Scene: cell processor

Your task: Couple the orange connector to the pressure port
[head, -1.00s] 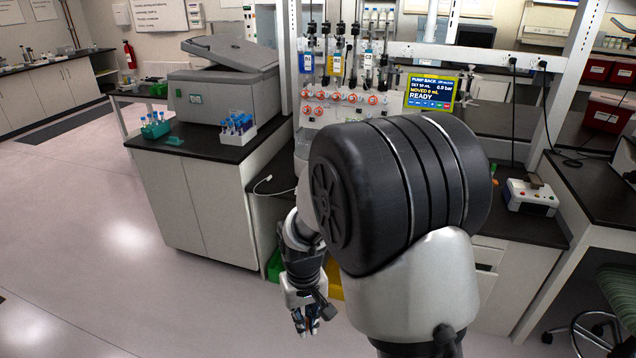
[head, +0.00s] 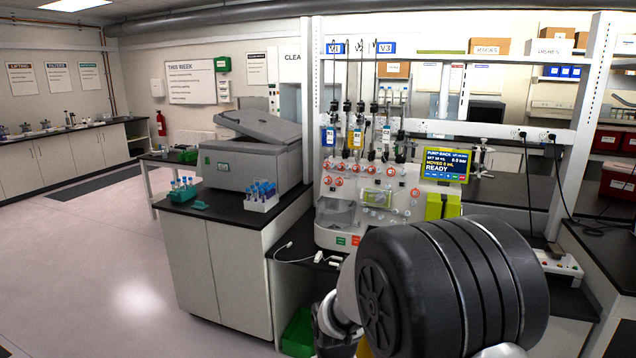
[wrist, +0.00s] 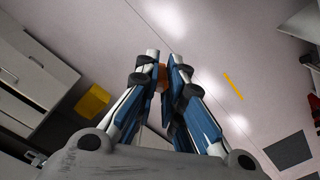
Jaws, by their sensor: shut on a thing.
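My gripper (wrist: 163,75) shows in the wrist view with its two blue-and-grey fingers pointing away and nearly together. A small orange piece (wrist: 162,77) sits between the fingertips; it looks like the orange connector, mostly hidden by the fingers. In the head view my gripper is out of sight. The white cell processor (head: 325,205) stands on the dark bench with several red-orange round fittings (head: 340,167) on its front. I cannot tell which part is the pressure port. My arm hides the processor's lower right.
A pump screen (head: 443,165) reads READY. A grey centrifuge (head: 240,165), a rack of blue-capped tubes (head: 262,198) and a green tube rack (head: 183,190) stand on the left bench. A white cable (head: 290,258) lies at the bench edge. Open floor (head: 90,270) spreads to the left.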

